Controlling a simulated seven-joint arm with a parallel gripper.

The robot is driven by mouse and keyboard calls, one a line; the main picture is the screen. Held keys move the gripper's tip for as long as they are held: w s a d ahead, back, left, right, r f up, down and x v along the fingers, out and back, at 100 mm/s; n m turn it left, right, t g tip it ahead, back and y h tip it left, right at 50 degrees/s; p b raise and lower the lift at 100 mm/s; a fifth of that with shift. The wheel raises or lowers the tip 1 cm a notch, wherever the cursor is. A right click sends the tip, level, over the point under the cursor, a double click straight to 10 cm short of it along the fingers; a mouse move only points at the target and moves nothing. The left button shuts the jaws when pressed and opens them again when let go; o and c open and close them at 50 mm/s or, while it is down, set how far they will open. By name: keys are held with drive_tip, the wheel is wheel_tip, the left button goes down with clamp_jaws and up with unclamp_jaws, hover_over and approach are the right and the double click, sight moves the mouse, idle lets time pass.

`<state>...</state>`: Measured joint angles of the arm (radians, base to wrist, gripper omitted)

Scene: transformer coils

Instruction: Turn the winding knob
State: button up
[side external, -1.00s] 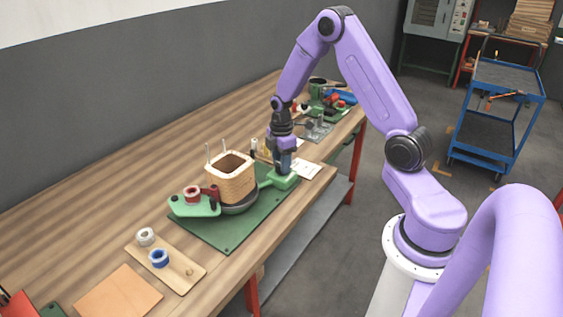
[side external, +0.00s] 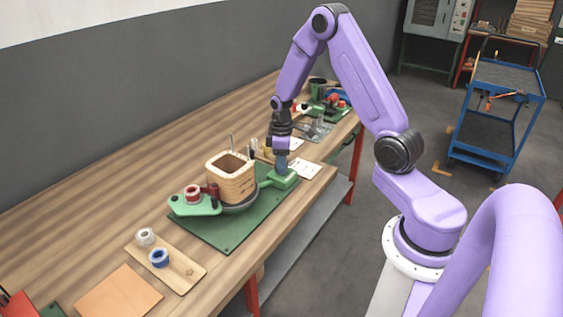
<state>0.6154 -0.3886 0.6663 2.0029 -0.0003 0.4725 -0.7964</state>
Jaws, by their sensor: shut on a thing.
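The winding device stands on a green base plate (side external: 232,240) on the bench. Its wooden coil former (side external: 232,182) sits on a dark round turntable (side external: 240,208). A green housing (side external: 278,181) is at the device's right end. My gripper (side external: 282,162) points down over this housing and is shut on the winding knob, which is mostly hidden by the fingers at this size. A green arm (side external: 190,208) at the device's left carries a red spool (side external: 193,193). One thin pin (side external: 231,141) stands up at the former's back rim.
A wooden board (side external: 180,274) holds a white spool (side external: 145,237) and a blue spool (side external: 158,257). A tan sheet (side external: 118,293) lies in front. White paper (side external: 307,170) lies right of the housing. Tools crowd the far bench end. The bench's left side is clear.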

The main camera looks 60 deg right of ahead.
drive_tip(key=m, duration=0.4)
drive_tip(key=shift+m, duration=0.4)
drive_tip(key=m, duration=1)
drive_tip(key=shift+m, duration=2.3)
drive_tip(key=o, duration=1.1)
drive_tip(key=shift+c, duration=0.2)
drive_tip(key=shift+r, duration=0.15)
